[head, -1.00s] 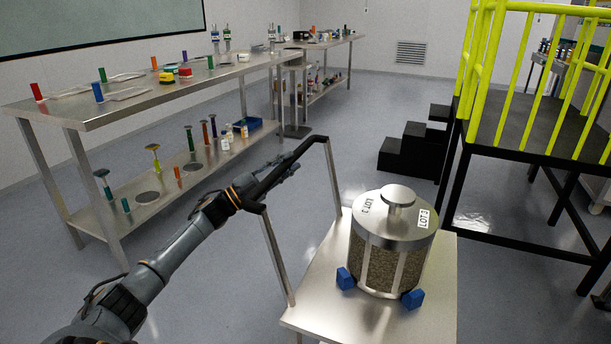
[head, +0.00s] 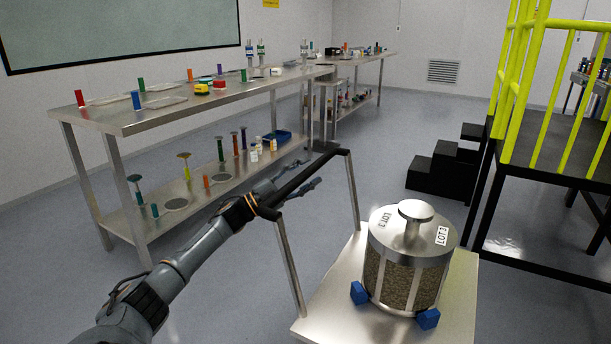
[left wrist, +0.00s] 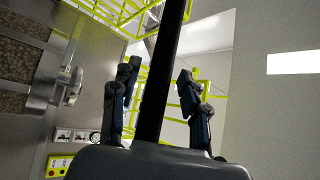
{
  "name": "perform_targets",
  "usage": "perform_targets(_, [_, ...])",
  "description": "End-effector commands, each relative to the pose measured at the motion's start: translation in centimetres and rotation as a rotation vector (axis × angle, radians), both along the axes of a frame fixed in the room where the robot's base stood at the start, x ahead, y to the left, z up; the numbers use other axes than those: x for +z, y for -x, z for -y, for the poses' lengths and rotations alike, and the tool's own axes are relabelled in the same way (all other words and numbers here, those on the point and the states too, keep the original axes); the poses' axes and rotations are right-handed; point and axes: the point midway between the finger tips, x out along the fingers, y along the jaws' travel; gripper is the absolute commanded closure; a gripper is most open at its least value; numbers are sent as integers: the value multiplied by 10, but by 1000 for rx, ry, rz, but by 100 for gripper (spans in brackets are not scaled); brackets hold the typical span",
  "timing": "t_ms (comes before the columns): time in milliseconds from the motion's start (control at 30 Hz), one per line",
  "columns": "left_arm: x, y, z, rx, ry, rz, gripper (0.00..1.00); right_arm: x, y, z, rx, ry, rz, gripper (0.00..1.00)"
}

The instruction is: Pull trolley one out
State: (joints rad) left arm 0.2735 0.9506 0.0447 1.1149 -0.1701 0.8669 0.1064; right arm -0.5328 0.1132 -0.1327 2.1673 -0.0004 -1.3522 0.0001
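The trolley (head: 335,300) has a flat metal top and a raised handle with a black crossbar (head: 300,180) on two metal posts. It carries a metal-lidded cylinder (head: 405,270) with granular brown sides, a knob on top and "LOT" labels, beside blue corner blocks. My left gripper (head: 301,186) is at the crossbar, its fingers reaching past it. In the left wrist view the black bar (left wrist: 165,75) runs between the two fingers of my left gripper (left wrist: 160,85). The fingers stand apart with gaps beside the bar, so it looks open around it. My right gripper is out of view.
A long metal bench (head: 190,105) with coloured tubes and a lower shelf stands at left. Black steps (head: 440,168) and a platform with yellow railings (head: 545,80) stand at right. Grey floor is clear behind the trolley.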

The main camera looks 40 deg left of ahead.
Motion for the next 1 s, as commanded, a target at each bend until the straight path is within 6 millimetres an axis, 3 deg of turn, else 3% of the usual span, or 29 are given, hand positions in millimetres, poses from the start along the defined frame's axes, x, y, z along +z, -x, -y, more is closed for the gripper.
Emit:
perform_targets(367, [-8, 10, -4, 0, 0, -6, 55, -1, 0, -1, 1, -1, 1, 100])
perform_targets(800, [-38, 75, -33, 0, -1, -6, 55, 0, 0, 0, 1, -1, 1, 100])
perform_targets(1000, [-47, 96, -42, 0, 0, -2, 55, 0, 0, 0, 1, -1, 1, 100])
